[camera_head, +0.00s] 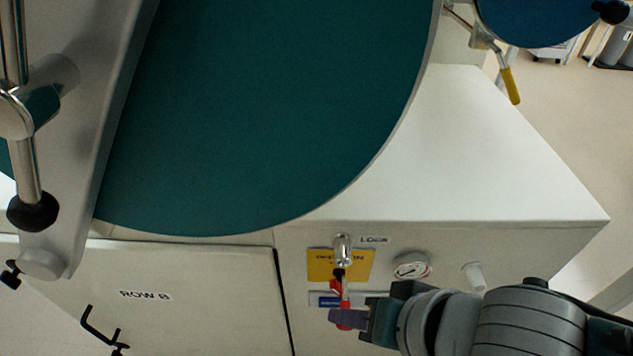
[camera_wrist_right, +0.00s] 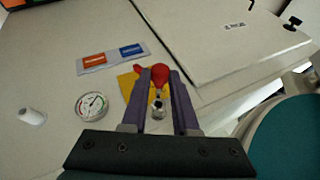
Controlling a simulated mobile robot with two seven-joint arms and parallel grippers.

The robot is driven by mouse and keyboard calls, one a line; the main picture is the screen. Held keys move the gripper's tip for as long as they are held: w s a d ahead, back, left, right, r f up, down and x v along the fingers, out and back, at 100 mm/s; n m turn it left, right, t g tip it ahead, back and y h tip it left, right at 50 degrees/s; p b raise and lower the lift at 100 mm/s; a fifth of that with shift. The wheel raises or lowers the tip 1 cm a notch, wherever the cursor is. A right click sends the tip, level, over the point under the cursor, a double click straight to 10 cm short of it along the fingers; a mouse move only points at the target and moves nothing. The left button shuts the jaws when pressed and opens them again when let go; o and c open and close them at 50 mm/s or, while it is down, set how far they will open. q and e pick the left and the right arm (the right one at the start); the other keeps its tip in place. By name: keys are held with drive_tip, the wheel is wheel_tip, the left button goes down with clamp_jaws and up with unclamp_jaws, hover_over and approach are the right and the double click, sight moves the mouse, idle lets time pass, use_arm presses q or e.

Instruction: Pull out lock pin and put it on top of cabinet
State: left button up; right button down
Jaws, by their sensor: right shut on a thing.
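The lock pin (camera_head: 345,325) has a red grip and shows below the silver lock fitting (camera_head: 342,250) on the cabinet front, under the "LOCK" label. My right gripper (camera_head: 347,319) is shut on the pin's red grip. In the right wrist view the red grip (camera_wrist_right: 160,73) sits between the purple fingertips (camera_wrist_right: 161,74), and the silver fitting (camera_wrist_right: 158,110) shows between the fingers. I cannot tell whether the pin's shaft is still inside the fitting. The cabinet top (camera_head: 470,160) is white, flat and bare at the right. My left gripper is not in view.
A large round teal door (camera_head: 270,110) stands over the left part of the cabinet top. A gauge (camera_head: 411,265) and a white knob (camera_head: 474,276) stick out beside the lock. A yellow-handled lever (camera_head: 511,86) hangs behind the top. The "ROW B" panel (camera_head: 190,305) has black handles.

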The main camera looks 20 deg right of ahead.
drive_tip(key=s, duration=0.2)
drive_tip(key=s+a+p, duration=0.1)
drive_tip(key=s, duration=0.1)
drive_tip(key=shift+a+p, duration=0.1)
drive_tip(key=shift+p, duration=0.2)
drive_tip(key=shift+w, duration=0.1)
idle(0.4)
